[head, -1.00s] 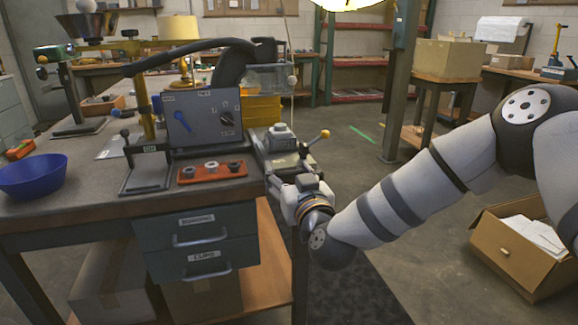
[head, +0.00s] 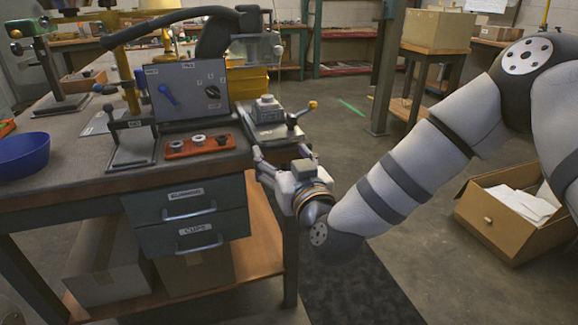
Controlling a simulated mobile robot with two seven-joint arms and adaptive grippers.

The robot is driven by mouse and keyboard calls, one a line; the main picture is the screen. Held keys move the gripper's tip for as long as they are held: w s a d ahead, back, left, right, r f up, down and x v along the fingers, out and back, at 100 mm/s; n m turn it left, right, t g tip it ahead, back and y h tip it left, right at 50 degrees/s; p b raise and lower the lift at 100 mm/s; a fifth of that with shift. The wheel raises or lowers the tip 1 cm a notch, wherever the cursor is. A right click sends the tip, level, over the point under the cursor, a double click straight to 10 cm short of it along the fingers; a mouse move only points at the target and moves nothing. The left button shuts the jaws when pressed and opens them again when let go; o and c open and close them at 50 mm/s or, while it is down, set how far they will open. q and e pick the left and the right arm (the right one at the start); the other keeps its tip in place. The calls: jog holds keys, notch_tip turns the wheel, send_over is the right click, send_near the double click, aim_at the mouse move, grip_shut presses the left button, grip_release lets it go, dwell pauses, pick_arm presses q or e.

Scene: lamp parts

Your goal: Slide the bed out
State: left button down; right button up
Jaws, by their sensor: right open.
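The bed (head: 272,131) is a narrow metal slide at the right end of the workbench, beside the grey control panel (head: 187,91). A small grey block (head: 266,106) sits on it. A lever with an orange ball knob (head: 312,105) stands at its right side. My right gripper (head: 281,152) is open, at the near end of the bed by the bench corner. Its fingers point away toward the bed, with nothing seen between them. I cannot tell whether they touch it. My left gripper is not in view.
An orange-red tray (head: 199,146) with several rings lies left of the bed. Drawers (head: 188,221) hang under the bench top (head: 75,168). A blue bowl (head: 24,155) sits at far left. An open cardboard box (head: 515,215) is on the floor at right.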

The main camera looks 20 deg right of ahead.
jog(key=s, duration=0.7)
jog(key=shift+s, duration=0.2)
jog(key=shift+d, duration=0.1)
jog(key=s+f+g+y+p, duration=0.25)
jog(key=s+f+g, duration=0.75)
jog(key=s+f, duration=0.9)
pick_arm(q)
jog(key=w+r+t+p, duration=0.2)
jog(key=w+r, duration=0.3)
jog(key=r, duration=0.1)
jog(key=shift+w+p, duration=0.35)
pick_arm(e)
jog(key=s+d+f+g+h, duration=0.1)
jog(key=s+d+f+g, duration=0.1)
jog(key=s, duration=0.6)
jog(key=s+d+f+g+h, duration=0.1)
jog(key=s+d+f+g, duration=0.2)
jog(key=s, duration=0.6)
jog(key=s+d+f+g+h, duration=0.1)
jog(key=s+d+f+g, duration=0.1)
jog(key=s+g, duration=0.3)
jog(key=s, duration=0.4)
jog(key=shift+s+d+f+m+g, duration=0.25)
jog(key=shift+d+f+m+g, duration=0.05)
jog(key=shift+m, duration=0.1)
